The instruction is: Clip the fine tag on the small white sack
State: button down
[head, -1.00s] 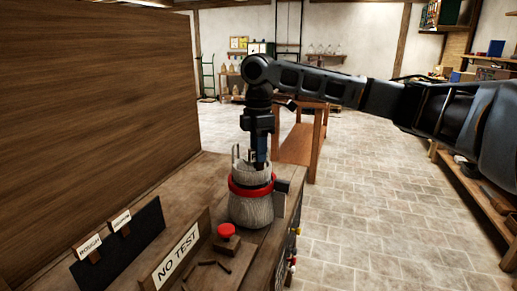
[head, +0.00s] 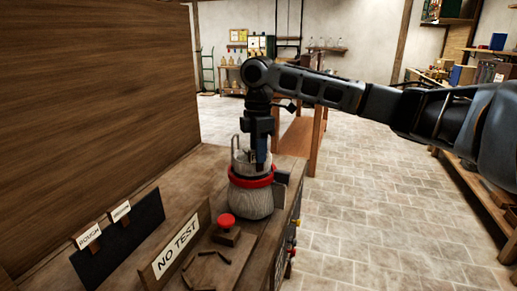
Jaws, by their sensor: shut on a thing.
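The small white sack (head: 256,201) is a round greyish-white bag with a red band (head: 250,181) around its neck. It stands upright on the wooden bench. My gripper (head: 260,162) points down at the sack's neck, just above the red band, and is shut. The thing between its fingers is too small and hidden to make out. It may be the fine tag, which I do not see elsewhere. A dark sloped rack at the lower left bears a ROUGH tag (head: 88,237) and a MEDIUM tag (head: 121,211).
A NO TEST sign (head: 177,247) and a red button (head: 227,221) on a wooden block stand in front of the sack. A tall wooden panel (head: 95,110) rises on the left. Stone floor (head: 370,210) is open to the right.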

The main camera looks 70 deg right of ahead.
jog(key=shift+f, duration=0.1)
dwell(0.3)
jog(key=c, duration=0.9)
grip_release()
notch_tip(320, 180, up, 8)
jog(key=shift+f, duration=0.1)
dwell(0.3)
